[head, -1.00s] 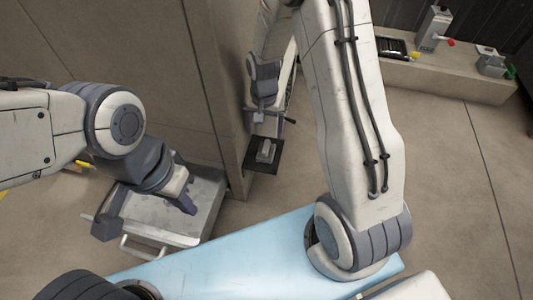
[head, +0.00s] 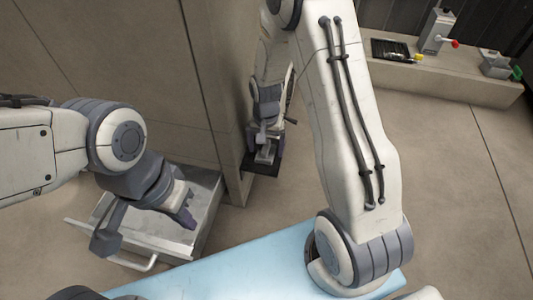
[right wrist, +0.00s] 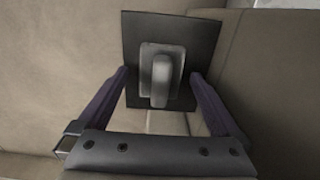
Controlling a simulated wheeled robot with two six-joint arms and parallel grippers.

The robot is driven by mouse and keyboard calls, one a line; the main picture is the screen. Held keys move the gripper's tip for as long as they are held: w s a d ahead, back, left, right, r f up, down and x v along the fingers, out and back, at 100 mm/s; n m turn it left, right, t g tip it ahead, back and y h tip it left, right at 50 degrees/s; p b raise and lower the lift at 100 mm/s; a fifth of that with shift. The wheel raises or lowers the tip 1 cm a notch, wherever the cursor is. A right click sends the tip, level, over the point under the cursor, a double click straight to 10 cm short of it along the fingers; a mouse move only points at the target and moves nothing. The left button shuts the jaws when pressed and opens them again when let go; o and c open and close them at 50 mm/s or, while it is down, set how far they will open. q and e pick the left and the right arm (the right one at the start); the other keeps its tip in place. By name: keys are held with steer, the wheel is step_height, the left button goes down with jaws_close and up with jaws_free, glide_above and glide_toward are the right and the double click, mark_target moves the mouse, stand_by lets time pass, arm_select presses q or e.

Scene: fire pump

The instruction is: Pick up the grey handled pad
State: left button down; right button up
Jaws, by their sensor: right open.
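The grey handled pad (right wrist: 148,58) sits on a dark square shelf (right wrist: 198,40) in the right wrist view, with its raised light handle towards the camera. In the head view the pad (head: 264,156) is partly covered by my right gripper (head: 265,143). My right gripper, also in the right wrist view (right wrist: 159,78), is open, with one purple finger on each side of the pad and visible gaps between. Whether the fingertips are level with the handle I cannot tell. My left gripper (head: 146,225) is open and empty over a grey metal drawer (head: 205,215).
A tall beige cabinet wall (head: 150,80) stands left of the shelf. A bench (head: 430,78) at the back right carries a grey box with a red knob (head: 437,32), a dark grille (head: 390,49) and a box with a green part (head: 497,65). Open floor lies at right.

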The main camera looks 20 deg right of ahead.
mark_target(266, 146)
steer(key=c, duration=1.4)
steer(key=shift+r, duration=0.1)
steer(key=shift+r+p, duration=0.4)
steer(key=shift+r, duration=0.05)
step_height(266, 146, up, 4)
steer(key=p, duration=0.3)
steer(key=shift+f, duration=0.2)
steer(key=s+a+r+p, duration=0.1)
steer(key=s+r+p, duration=0.4)
steer(key=s, duration=0.6)
steer(key=shift+s+r, duration=0.3)
steer(key=shift+r, duration=0.4)
